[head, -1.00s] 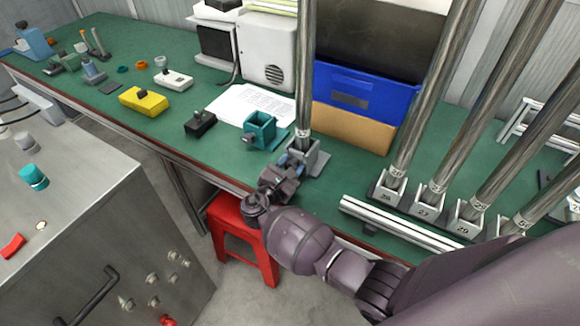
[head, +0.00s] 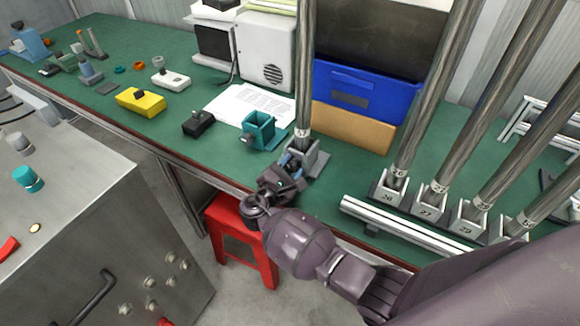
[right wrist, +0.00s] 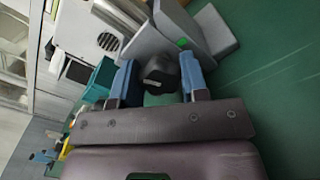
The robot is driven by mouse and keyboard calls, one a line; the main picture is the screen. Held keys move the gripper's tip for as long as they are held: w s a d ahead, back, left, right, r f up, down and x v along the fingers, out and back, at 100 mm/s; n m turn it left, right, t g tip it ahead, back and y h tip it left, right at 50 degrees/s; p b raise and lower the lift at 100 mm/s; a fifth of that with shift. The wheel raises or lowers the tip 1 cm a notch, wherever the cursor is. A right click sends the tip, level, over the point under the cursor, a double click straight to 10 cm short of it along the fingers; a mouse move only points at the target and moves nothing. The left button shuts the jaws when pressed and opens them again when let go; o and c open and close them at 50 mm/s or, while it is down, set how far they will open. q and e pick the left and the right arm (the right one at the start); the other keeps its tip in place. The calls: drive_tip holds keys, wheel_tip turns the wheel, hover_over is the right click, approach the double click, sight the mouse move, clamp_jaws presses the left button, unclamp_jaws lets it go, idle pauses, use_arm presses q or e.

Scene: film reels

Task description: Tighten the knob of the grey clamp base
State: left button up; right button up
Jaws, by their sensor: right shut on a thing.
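The grey clamp base (head: 317,158) stands near the front edge of the green bench, with a tall metal pole (head: 305,70) upright in it. In the right wrist view the grey base (right wrist: 149,42) fills the top middle, with a small green mark on it. Its dark round knob (right wrist: 158,76) sticks out towards my right gripper (right wrist: 159,82). The blue fingertips are on either side of the knob, shut on it. In the head view my right gripper (head: 288,172) hides the knob. My left gripper is not in view.
A teal clamp block (head: 262,133) stands just left of the grey base. Numbered grey holders (head: 427,197) with leaning poles and a white rail (head: 405,222) lie to the right. A red stool (head: 240,240) is below the bench edge. A metal console (head: 90,230) is at the left.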

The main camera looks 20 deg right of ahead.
drive_tip(key=o, duration=0.9)
drive_tip(key=v, duration=1)
drive_tip(key=shift+s+a, duration=0.25)
drive_tip(key=shift+a, duration=0.05)
